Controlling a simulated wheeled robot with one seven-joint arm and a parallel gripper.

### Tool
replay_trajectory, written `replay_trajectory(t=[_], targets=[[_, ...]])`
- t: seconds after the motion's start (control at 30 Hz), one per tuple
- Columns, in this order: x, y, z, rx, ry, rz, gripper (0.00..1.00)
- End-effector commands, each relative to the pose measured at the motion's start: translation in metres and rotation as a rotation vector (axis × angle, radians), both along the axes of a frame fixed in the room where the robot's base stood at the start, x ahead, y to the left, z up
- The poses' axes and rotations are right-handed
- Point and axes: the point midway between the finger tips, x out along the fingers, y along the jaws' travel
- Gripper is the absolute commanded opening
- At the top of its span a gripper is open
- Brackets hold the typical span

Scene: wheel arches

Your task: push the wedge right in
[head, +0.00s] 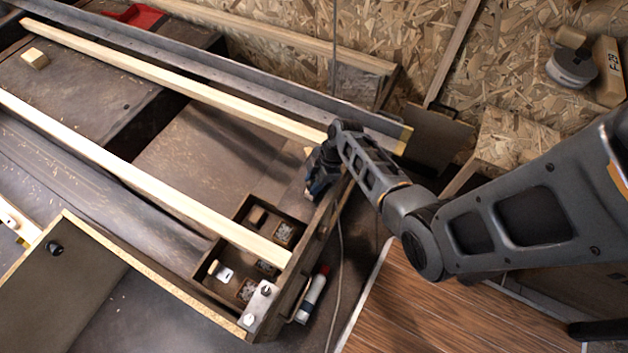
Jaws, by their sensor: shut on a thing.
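My gripper (314,190) reaches down at the right end of the long bench-like frame, close to the near end of a pale wooden strip (175,80). It is shut on what appears to be the wedge. A small pale piece (308,151) shows at the gripper's upper left side; I cannot tell whether it is part of the wedge. The fingertips and most of the held piece are hidden by the dark gripper body, so how deep the wedge sits cannot be seen.
A second pale strip (140,175) runs alongside. A compartment box (205,292) with small parts lies below it. A marker-like tube (313,295) stands by the frame's end. A wooden block (35,58) lies upper left. A cable (341,255) hangs near my gripper.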

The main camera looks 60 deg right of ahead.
Motion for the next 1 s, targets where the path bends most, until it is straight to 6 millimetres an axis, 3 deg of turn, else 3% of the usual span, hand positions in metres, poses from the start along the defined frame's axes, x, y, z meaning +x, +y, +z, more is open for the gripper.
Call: replay_trajectory(t=[0.23, 0.5, 0.63, 1.0], targets=[[0.001, -0.007, -0.002, -0.001, -0.001, -0.003, 0.00], [0.004, -0.067, -0.005, -0.003, -0.004, -0.006, 0.00], [0.004, -0.084, -0.003, -0.004, -0.001, -0.005, 0.00], [0.003, -0.089, 0.000, -0.003, -0.001, -0.001, 0.00]])
